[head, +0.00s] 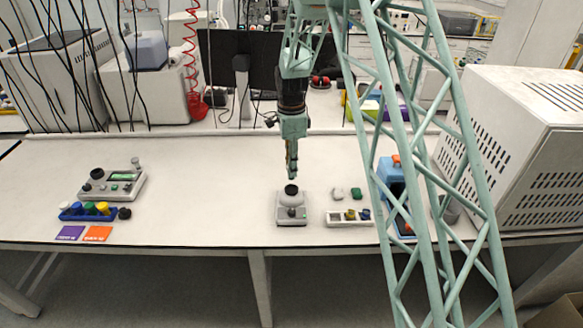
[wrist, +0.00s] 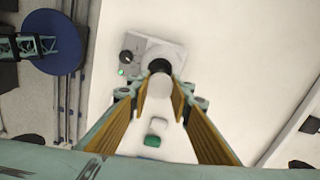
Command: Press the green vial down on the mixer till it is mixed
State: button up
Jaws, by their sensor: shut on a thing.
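The mixer (head: 292,207) is a small grey device with a black cup (head: 291,189) on its domed top, near the front of the table. In the wrist view, the mixer (wrist: 148,48) has a black knob, a lit green light and the same black cup (wrist: 160,67). My gripper (head: 292,175) points straight down just above the cup. In the wrist view, its fingers (wrist: 160,93) are closed around a pale, round-ended thing (wrist: 161,85), mostly hidden; no green shows on it. A green-topped vial (head: 89,208) stands in the blue rack at the left.
A second device (head: 113,184) stands behind the blue rack (head: 75,217). A white rack (head: 335,220) with several vials and two small pieces (head: 355,192) lie right of the mixer. A blue device (head: 390,174) and a white cabinet (head: 510,150) stand farther right.

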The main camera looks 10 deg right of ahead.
aim_at(292, 179)
jog(key=shift+f, duration=0.1)
jog(key=shift+f+b, duration=0.6)
jog(key=shift+f, duration=1.35)
jog(key=shift+f+b, duration=0.8)
jog(key=shift+f, duration=0.3)
dwell(3.2)
jog(key=shift+r, duration=0.1)
dwell(0.6)
jog(key=shift+r+p, duration=1.2)
jog(key=shift+r, duration=2.2)
